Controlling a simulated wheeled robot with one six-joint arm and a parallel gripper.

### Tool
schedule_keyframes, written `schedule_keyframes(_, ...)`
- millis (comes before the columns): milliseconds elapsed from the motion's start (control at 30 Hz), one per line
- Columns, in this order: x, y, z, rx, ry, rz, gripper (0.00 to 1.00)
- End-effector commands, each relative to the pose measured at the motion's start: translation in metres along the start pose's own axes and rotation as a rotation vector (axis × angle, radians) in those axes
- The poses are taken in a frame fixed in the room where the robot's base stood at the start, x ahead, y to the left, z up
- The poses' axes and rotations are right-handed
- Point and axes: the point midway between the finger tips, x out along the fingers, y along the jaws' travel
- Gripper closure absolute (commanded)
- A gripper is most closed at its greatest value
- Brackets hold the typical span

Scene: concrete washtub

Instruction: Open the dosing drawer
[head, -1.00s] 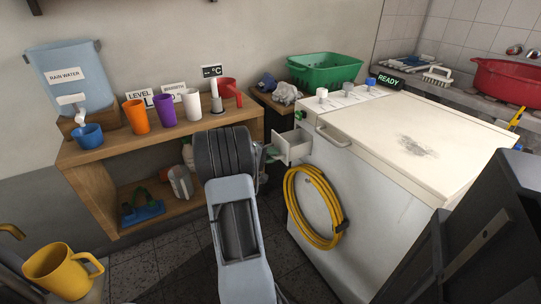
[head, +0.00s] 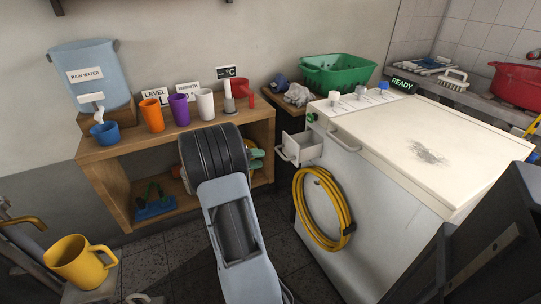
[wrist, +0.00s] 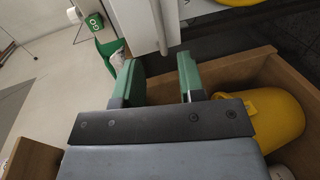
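The dosing drawer (head: 304,147) is a small white box that stands pulled out from the upper left front of the white machine (head: 392,171). Its inside shows from above and its grey handle (head: 287,155) faces left. My gripper (wrist: 160,82) has two green fingers, spread apart with nothing between them in the wrist view. In the head view my arm hides most of the gripper; green parts show just left of the drawer, apart from its handle. In the wrist view a white panel with a bar lies beyond the fingertips.
A wooden shelf (head: 118,193) with cups on top stands left of the drawer. A yellow container (wrist: 276,118) sits inside it, close to my gripper. A yellow hose (head: 300,206) hangs on the machine's front below the drawer. Dark floor lies between shelf and machine.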

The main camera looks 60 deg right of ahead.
Motion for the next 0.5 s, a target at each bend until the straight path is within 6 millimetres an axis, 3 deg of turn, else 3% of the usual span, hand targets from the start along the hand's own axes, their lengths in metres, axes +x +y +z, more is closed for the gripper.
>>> schedule_keyframes(200,-0.029,0.001,0.0,0.0,0.001,0.001,0.64)
schedule_keyframes(500,-0.04,0.0,0.0,0.0,-0.001,0.001,0.64)
